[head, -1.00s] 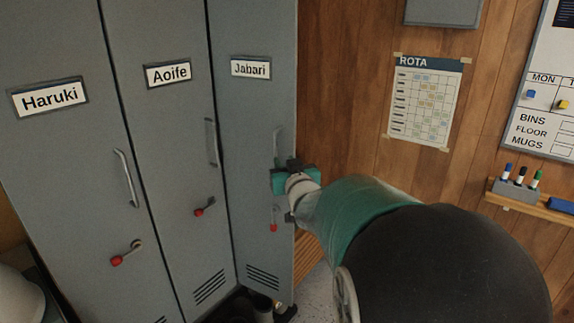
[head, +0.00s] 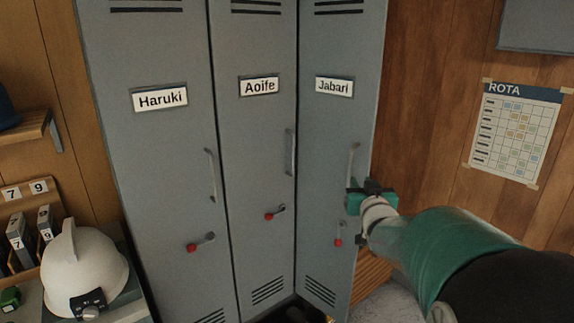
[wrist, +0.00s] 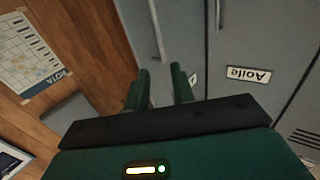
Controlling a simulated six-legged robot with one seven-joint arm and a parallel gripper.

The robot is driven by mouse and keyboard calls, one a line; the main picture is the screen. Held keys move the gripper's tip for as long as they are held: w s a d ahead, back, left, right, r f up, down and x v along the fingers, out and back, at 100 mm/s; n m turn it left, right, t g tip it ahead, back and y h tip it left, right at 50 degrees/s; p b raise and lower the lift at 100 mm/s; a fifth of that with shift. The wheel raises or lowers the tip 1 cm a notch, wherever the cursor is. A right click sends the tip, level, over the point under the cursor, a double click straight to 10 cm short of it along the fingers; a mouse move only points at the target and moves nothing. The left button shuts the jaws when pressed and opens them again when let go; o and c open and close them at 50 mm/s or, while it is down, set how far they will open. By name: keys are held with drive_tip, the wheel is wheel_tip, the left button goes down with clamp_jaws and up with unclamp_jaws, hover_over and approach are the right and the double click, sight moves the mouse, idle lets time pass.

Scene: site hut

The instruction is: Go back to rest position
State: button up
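My gripper (head: 362,197), dark green, is in front of the Jabari locker (head: 322,140), below its upright handle (head: 353,162). In the wrist view the two fingers (wrist: 160,88) stand apart with nothing between them, and grey locker metal shows through the gap. My green arm reaches in from the lower right of the head view. Jabari's red-tipped latch (head: 338,238) points down. Whether the gripper touches the door cannot be told, but it looks apart from it.
The Haruki (head: 150,160) and Aoife (head: 250,150) lockers look shut, their red-tipped latches slanted. A white helmet (head: 85,268) sits at lower left, near a shelf (head: 22,132). A rota sheet (head: 515,130) hangs on the wooden wall at right.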

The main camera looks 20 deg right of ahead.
drive_tip(key=s+a+f+n+g+y, duration=0.1)
drive_tip(key=s+a+f+g+y, duration=0.15)
drive_tip(key=s+a, duration=0.45)
drive_tip(key=s+a+f+n+g+y, duration=0.1)
drive_tip(key=s+a+f+g+y, duration=0.2)
drive_tip(key=a, duration=0.7)
drive_tip(key=s+a+f+n+g, duration=0.2)
drive_tip(key=s+a+g, duration=0.3)
drive_tip(key=s+a, duration=0.5)
drive_tip(key=s+f+y, duration=0.1)
drive_tip(key=s, duration=0.3)
drive_tip(key=shift+s+g, duration=0.15)
drive_tip(key=shift+g, duration=0.2)
